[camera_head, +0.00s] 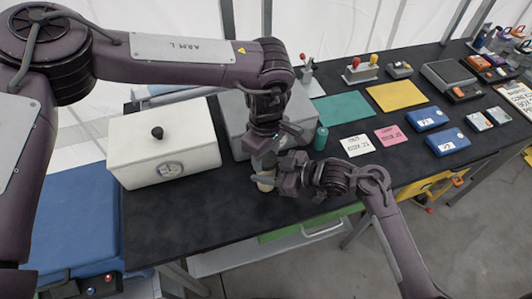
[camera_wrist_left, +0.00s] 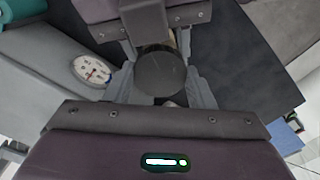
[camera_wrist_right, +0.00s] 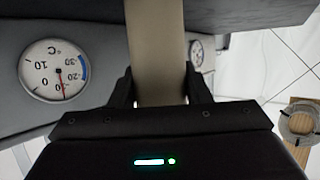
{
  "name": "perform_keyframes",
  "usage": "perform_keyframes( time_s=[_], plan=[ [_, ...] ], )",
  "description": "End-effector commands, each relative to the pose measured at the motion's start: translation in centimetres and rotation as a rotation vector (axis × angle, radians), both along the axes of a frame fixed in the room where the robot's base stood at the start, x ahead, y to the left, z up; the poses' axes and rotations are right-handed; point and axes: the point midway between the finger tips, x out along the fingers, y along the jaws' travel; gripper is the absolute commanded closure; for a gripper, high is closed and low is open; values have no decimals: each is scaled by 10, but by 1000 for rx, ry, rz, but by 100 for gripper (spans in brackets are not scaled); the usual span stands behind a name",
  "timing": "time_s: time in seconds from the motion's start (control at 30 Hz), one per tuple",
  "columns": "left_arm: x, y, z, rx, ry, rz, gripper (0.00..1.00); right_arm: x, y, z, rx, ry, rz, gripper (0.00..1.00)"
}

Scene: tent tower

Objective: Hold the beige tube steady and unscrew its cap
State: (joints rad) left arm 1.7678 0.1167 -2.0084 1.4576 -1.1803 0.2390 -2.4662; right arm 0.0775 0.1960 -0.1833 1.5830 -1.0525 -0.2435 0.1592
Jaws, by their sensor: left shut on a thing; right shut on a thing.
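The beige tube (camera_head: 265,184) stands upright near the table's front edge, mostly hidden by my grippers in the head view. It shows as a beige column in the right wrist view (camera_wrist_right: 158,55), where my right gripper (camera_wrist_right: 160,88) is shut on it from the side. My left gripper (camera_head: 264,155) points down from above. In the left wrist view the round dark cap (camera_wrist_left: 160,74) sits between its fingers, and they are shut on it. Whether the cap is apart from the tube cannot be seen.
A white box (camera_head: 165,150) with a dark knob and a grey box (camera_head: 235,125) with dials stand behind and left. A teal tube (camera_head: 320,137) stands close to the right. Pink (camera_head: 393,136) and white (camera_head: 357,147) notes and blue cases (camera_head: 427,118) lie further right.

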Motion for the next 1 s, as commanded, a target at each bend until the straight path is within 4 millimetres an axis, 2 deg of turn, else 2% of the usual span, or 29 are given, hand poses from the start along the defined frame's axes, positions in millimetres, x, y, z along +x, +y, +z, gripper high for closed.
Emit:
perform_keyframes(
  time_s=[0.2,0.4,0.57,0.83,0.87,1.0],
  plan=[
    [-1,-1,0,-3,4,526,78,0,0,0,1,-1,-1,100],
    [0,0,0,-2,2,891,78,0,0,0,0,0,-1,100],
    [0,0,1,-1,0,992,78,0,0,0,0,0,-1,100],
    [0,0,1,-1,0,994,78,0,0,0,0,0,0,100],
    [0,0,1,-1,0,994,47,0,0,0,0,0,0,100],
    [0,0,1,-1,0,993,29,0,0,0,0,0,0,100]
  ],
)
